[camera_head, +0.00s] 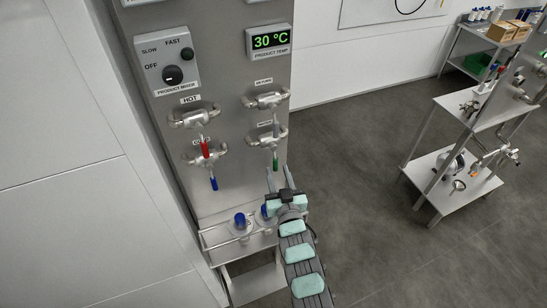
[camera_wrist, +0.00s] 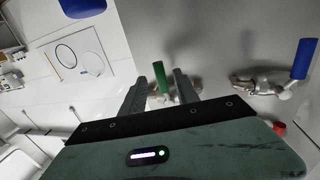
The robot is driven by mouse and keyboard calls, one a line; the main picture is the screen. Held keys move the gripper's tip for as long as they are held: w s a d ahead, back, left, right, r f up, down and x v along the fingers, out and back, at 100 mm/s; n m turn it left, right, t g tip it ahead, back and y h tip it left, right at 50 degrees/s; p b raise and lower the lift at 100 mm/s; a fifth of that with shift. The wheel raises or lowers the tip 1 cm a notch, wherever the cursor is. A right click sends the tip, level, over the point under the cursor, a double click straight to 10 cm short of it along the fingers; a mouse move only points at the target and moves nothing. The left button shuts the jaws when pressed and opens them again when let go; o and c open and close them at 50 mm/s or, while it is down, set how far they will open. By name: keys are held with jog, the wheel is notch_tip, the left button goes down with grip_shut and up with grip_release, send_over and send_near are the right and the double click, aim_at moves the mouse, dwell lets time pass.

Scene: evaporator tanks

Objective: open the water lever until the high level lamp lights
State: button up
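A green-handled lever (camera_head: 275,161) hangs down from the lower right valve (camera_head: 267,136) on the steel panel. I take it to be the water lever; the small label above it is hard to read. My gripper (camera_head: 280,172) is just below and in front of it, pointing up at the panel. In the wrist view, the green handle (camera_wrist: 160,76) shows between the two spread fingertips (camera_wrist: 160,84), with gaps on both sides. The gripper is open; I cannot tell how deep the handle sits between the fingers. No high level lamp is visible in either view.
To the left are a red lever (camera_head: 205,149) and a blue lever (camera_head: 213,183). Another valve (camera_head: 266,101) is above the green one. A steel shelf (camera_head: 212,238) with blue-topped items (camera_head: 240,220) is below. A mixer knob panel (camera_head: 167,63) and a 30 °C display (camera_head: 269,41) are higher up.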

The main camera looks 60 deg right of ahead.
aim_at(274, 158)
jog(key=p+x, duration=0.1)
jog(key=x, duration=0.6)
jog(key=shift+a, duration=0.1)
jog(key=shift+c, duration=0.5)
grip_shut()
dwell(0.8)
